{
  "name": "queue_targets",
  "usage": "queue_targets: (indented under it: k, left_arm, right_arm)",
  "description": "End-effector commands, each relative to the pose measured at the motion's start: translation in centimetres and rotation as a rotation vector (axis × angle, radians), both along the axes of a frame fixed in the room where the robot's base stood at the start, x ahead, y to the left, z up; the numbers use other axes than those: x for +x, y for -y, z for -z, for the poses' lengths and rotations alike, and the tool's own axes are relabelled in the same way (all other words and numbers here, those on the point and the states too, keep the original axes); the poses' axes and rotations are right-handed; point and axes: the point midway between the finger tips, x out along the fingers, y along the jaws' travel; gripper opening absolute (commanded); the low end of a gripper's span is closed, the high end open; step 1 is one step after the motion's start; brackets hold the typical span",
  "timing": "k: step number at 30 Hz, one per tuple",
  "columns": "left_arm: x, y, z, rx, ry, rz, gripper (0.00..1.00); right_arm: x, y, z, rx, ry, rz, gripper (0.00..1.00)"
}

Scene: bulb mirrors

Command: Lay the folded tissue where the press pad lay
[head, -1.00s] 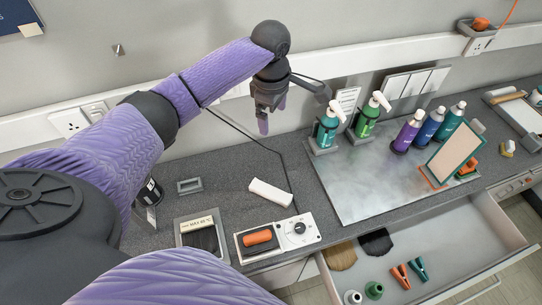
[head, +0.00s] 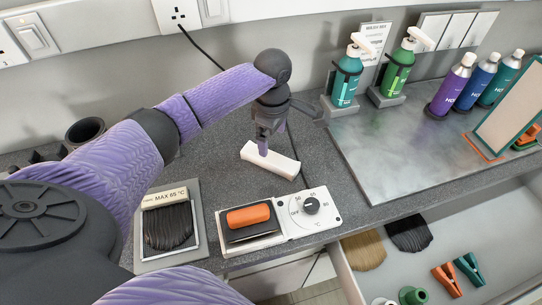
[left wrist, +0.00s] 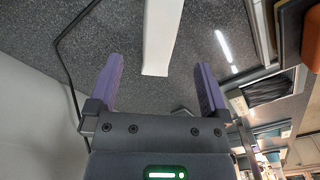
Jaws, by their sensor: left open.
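A white oblong bar, which looks like the folded tissue (head: 277,165), lies on the dark grey counter. My left gripper (head: 264,147) is open, pointing down just over this bar. In the left wrist view the white bar (left wrist: 159,35) reaches in between the two spread purple fingers (left wrist: 157,85), touching neither. A white unit with a dial (head: 311,205) stands in front of it. An orange block, possibly the press pad (head: 248,216), lies on that unit's dark plate. My right gripper is out of view.
Left of the dial unit is a framed tray (head: 140,233) with a dark hair swatch, marked "MAX 65 °C". A grey metal mat (head: 380,175) with pump bottles lies to the right. An open drawer (head: 440,220) holds hair pieces and clips. A black cable runs along the back.

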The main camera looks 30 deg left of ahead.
Motion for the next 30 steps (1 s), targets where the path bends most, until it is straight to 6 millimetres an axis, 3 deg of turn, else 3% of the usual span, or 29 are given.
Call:
queue_targets:
  k: [3,12,18,20,30]
  left_arm:
    - [-0.1,-0.1,2.8,0.001,-0.003,0.000,1.00]
    - [-0.2,-0.6,8.1,0.002,-0.004,0.001,1.00]
    - [-0.2,-0.6,7.9,0.001,0.000,0.001,1.00]
    - [-0.2,-0.6,7.9,0.001,0.000,0.001,0.89]
    - [-0.2,-0.6,7.9,0.001,-0.001,0.001,0.17]
  right_arm:
    - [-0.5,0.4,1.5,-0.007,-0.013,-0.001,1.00]
    - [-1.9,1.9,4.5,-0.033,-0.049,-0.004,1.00]
    - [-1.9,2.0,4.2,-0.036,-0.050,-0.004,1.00]
    - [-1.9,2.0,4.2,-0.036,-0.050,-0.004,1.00]
    - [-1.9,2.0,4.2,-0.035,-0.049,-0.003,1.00]
